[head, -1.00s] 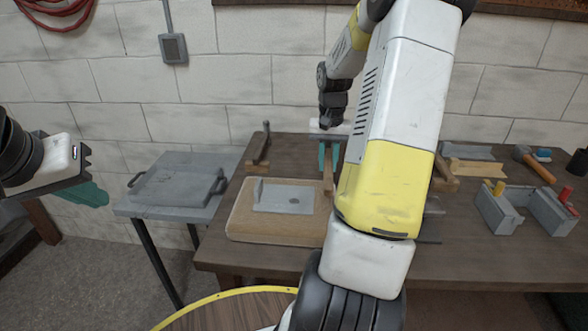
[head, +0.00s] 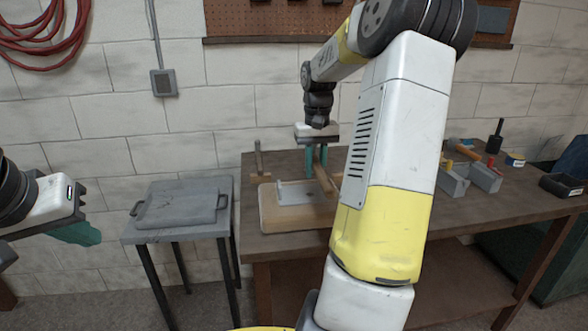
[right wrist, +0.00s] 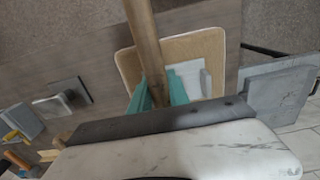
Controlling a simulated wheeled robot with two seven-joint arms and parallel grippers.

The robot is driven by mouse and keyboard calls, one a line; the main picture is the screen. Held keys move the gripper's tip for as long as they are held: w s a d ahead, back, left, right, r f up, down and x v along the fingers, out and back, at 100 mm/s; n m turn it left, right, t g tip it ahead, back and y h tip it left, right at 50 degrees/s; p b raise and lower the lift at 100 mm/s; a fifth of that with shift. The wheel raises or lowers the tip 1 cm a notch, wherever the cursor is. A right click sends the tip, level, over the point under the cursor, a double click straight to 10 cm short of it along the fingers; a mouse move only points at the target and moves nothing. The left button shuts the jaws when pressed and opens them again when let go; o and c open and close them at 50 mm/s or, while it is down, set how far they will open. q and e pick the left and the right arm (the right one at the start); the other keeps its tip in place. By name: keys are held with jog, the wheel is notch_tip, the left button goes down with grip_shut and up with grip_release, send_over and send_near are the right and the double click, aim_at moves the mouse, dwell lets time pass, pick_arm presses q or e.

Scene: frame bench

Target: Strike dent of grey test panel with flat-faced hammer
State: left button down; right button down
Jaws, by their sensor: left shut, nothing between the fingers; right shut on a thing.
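The grey test panel (head: 296,193) lies on a thick wooden board (head: 290,219) at the table's left end, with a raised lip on its left. I cannot clearly make out its dent. My right gripper (head: 316,172) points down above the panel's far side, shut on a wooden hammer handle (head: 324,178). The handle slants toward the front right; the hammer's head is not visible. In the right wrist view the handle (right wrist: 146,45) runs out of the top edge, beside the panel (right wrist: 183,78). My left gripper (head: 78,232) is shut and empty at the far left, away from the tables.
A side table (head: 150,232) on the left carries a grey slab with handles (head: 180,207). A wooden-handled upright tool (head: 258,158) stands behind the board. Grey blocks (head: 453,183) and a dark tray (head: 562,186) lie on the table's right. My right arm hides the middle.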

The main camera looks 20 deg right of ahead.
jog(key=shift+f, duration=2)
notch_tip(320, 180, down, 4)
jog(key=shift+r, duration=0.15)
jog(key=shift+w+f, duration=0.1)
jog(key=shift+f, duration=0.2)
jog(key=shift+r, duration=0.4)
notch_tip(320, 180, up, 7)
jog(key=shift+f, duration=0.1)
